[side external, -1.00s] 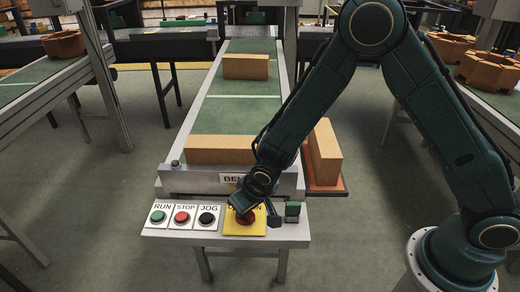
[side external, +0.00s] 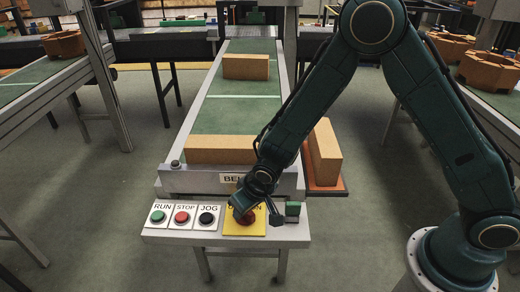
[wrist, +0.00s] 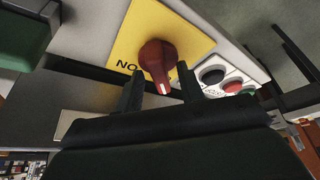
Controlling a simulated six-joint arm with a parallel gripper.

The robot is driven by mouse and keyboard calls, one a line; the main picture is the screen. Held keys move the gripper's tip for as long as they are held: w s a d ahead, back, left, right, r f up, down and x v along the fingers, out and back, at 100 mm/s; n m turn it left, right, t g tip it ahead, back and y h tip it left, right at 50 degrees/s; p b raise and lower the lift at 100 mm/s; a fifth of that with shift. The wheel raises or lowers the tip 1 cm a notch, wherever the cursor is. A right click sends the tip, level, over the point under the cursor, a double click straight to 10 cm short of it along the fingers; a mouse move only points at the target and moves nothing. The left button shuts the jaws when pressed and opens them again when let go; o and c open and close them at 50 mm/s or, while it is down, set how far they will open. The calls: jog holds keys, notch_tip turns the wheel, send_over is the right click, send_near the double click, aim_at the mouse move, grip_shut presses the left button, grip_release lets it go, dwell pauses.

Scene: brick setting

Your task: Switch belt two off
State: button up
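A red rotary knob (wrist: 155,62) sits on a yellow plate (side external: 233,229) at the right part of the control panel. In the wrist view its white-tipped end points down towards my gripper, and the letters "NO" show beside it on the plate. My gripper (wrist: 161,88) is at the knob, with one finger on each side of its white-tipped end. The fingers are apart, with narrow gaps to the knob; I cannot tell whether either touches. In the side view my gripper (side external: 252,216) hides part of the knob and the plate's lettering. The belt sign (side external: 229,179) is partly covered.
Green RUN (side external: 158,217), red STOP (side external: 182,217) and black JOG (side external: 206,218) buttons sit left of the plate. A small green block-shaped part (side external: 292,209) is at its right. Behind, the green belt (side external: 235,113) carries tan boxes (side external: 246,66). Another box (side external: 325,151) stands right of it.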

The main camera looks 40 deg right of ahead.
jog(key=shift+r, duration=0.15)
jog(key=v, duration=1.3)
jog(key=shift+r, duration=0.25)
jog(key=s+d+r, duration=0.8)
jog(key=d+r, duration=0.2)
jog(key=r, duration=0.2)
jog(key=s+d+r, duration=0.2)
jog(key=s, duration=0.4)
jog(key=s+d+r+t, duration=0.1)
jog(key=s+d+r, duration=0.1)
jog(key=s, duration=0.4)
jog(key=shift+s+d+r, duration=0.15)
jog(key=shift+d, duration=0.6)
dwell(0.6)
